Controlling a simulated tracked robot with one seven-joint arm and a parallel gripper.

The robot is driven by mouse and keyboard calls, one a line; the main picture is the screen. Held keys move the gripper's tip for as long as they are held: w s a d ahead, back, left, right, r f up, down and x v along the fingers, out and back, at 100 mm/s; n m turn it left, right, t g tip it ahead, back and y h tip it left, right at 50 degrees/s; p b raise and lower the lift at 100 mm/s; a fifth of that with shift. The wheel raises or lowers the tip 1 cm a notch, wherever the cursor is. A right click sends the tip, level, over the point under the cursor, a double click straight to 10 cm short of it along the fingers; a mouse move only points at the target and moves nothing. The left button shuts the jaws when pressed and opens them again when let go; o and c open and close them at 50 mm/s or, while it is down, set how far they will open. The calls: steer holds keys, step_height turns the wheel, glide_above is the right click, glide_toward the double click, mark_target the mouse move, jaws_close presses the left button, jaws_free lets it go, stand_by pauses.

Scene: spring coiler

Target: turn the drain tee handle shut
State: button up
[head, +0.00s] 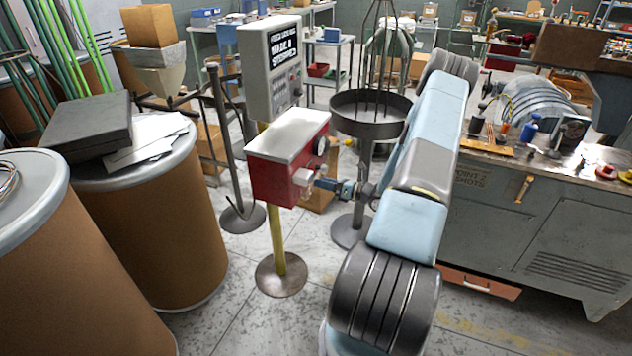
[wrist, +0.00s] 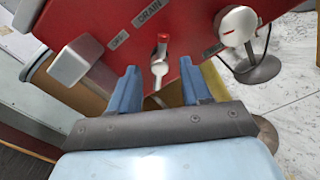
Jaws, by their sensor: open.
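The red box (head: 268,180) with a pale top stands on a yellow post in the head view. Its red face (wrist: 195,70) fills the top of the wrist view, with a label reading DRAIN. Below that label is a small metal handle (wrist: 159,68) with a red end, which I take as the drain tee handle. My gripper (wrist: 160,72) is open, with one blue finger on each side of this handle and a gap to each. I cannot tell whether the fingers reach its depth. In the head view my gripper (head: 332,186) is at the box's right side.
On the red face, a white block (wrist: 75,60) sits left of the handle and a round white knob (wrist: 238,27) sits right. A dark round pan (head: 368,125) stands behind my arm. A workbench (head: 530,215) is at right; brown drums (head: 150,230) are at left.

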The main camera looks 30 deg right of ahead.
steer(key=shift+x, duration=1.75)
jaws_close()
